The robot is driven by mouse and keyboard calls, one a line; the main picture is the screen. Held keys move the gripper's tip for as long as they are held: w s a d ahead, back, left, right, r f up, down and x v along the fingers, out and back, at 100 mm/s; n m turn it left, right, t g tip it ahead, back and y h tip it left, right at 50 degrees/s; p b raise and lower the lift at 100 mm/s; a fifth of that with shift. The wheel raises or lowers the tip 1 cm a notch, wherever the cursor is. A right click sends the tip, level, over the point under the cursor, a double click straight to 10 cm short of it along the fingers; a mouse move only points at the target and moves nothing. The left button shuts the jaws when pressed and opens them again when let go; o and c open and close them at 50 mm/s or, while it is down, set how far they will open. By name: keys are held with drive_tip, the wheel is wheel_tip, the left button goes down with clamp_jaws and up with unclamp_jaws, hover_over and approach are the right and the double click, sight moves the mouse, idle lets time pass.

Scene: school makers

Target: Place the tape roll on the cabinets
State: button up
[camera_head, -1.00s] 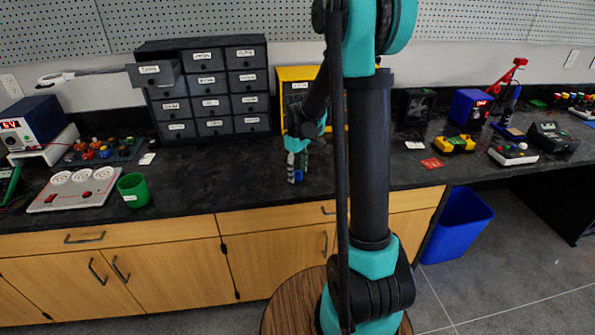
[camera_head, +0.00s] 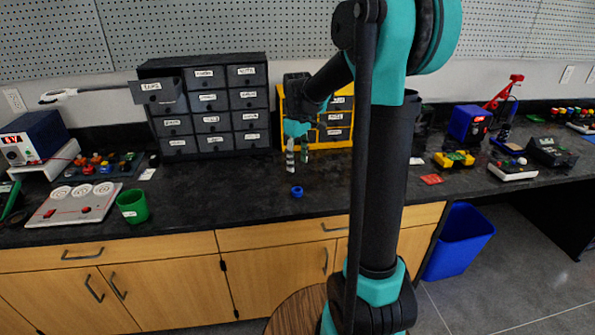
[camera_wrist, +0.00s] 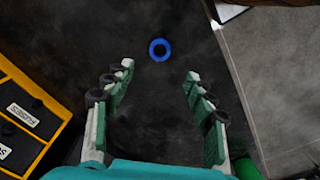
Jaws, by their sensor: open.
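The tape roll (camera_head: 297,194) is a small blue ring lying flat on the black countertop of the wooden cabinets (camera_head: 180,285), near its front edge. It also shows in the wrist view (camera_wrist: 151,50), beyond my fingertips and touching neither finger. My gripper (camera_head: 298,166) is open and empty, behind the roll in the head view. Its two green-and-grey fingers stand wide apart in the wrist view (camera_wrist: 159,72).
A grey drawer unit (camera_head: 210,117) with one drawer pulled out and a yellow drawer unit (camera_head: 345,144) stand at the back. A green cup (camera_head: 132,207) is left of the roll. A blue bin (camera_head: 458,242) stands on the floor. The counter around the roll is clear.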

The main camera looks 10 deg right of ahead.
drive_tip(key=s+d+f+m+t, duration=0.2)
drive_tip(key=s+f+m, duration=0.2)
drive_tip(key=s, duration=0.7)
drive_tip(key=s+d+f+m+t, duration=0.2)
drive_tip(key=s+f+m, duration=0.3)
drive_tip(key=s, duration=0.7)
drive_tip(key=shift+s+d+f, duration=0.2)
drive_tip(key=shift+d+f, duration=0.2)
drive_tip(key=shift+f, duration=0.5)
